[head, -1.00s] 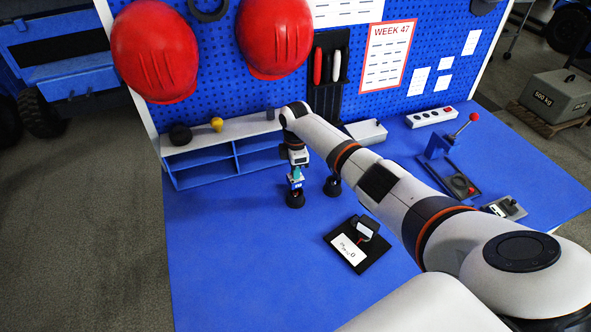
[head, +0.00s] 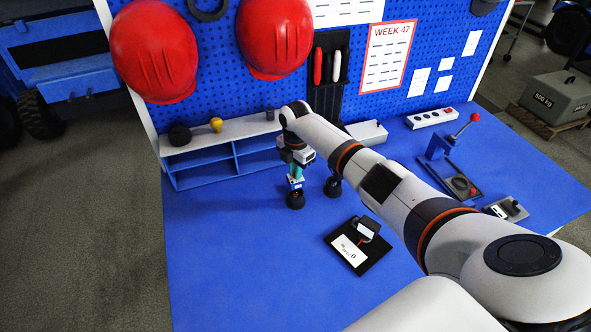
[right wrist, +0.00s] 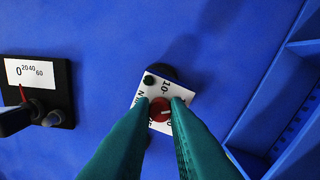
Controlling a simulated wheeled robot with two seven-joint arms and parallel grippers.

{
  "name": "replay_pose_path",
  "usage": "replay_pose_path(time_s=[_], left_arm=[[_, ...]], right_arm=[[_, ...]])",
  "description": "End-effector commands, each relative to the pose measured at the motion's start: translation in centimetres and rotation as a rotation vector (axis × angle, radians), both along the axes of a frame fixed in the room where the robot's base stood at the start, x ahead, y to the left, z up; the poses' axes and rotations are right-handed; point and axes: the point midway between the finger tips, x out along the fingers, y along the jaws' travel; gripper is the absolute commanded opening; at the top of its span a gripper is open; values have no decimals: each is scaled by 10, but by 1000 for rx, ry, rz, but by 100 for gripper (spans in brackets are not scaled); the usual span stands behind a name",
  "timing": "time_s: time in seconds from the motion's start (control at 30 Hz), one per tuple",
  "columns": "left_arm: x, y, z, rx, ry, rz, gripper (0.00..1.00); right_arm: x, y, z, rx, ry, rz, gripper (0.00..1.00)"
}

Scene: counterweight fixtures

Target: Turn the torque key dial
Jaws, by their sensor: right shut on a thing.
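The torque key dial is a red round knob (right wrist: 160,108) on a white plate (right wrist: 178,96) with black markings, including a 10, in the right wrist view. My right gripper (right wrist: 160,102) points down at it, its teal fingers closed on opposite sides of the red dial. In the head view the right gripper (head: 296,172) is above the small blue and white torque key (head: 295,183), which stands upright on a dark round base (head: 295,200). The fingers hide part of the dial and its markings. My left gripper is not in view.
A black gauge stand (head: 373,256) with a white scale and red pointer sits in front on the blue bench (head: 240,280). A dark round-based piece (head: 333,187) stands just right of the key. A blue-grey shelf (head: 205,178) is behind left. The front left bench is clear.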

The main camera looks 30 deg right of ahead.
Motion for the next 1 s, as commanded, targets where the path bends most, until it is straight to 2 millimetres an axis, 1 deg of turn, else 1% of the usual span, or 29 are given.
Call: replay_pose_path(time_s=[0.33, 0.37, 0.4, 0.47, 0.5, 0.8, 0.87, 1.0], left_arm=[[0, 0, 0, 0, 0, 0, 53], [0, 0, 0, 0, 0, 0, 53], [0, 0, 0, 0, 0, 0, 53], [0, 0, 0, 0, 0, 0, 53], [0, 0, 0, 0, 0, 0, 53], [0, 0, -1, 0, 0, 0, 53], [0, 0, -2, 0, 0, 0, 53], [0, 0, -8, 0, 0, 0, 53]], right_arm=[[0, 0, 1, 0, -1, 1, 0], [0, 0, 1, 0, -1, 1, 19], [0, 0, 1, 0, -1, 1, 26], [0, 0, 1, 0, -1, 1, 36], [0, 0, 0, 0, -1, 1, 37], [0, 0, 3, 0, -1, 0, 37], [1, -1, 7, 0, -3, 0, 37], [1, -1, 29, -1, -6, 1, 37]])
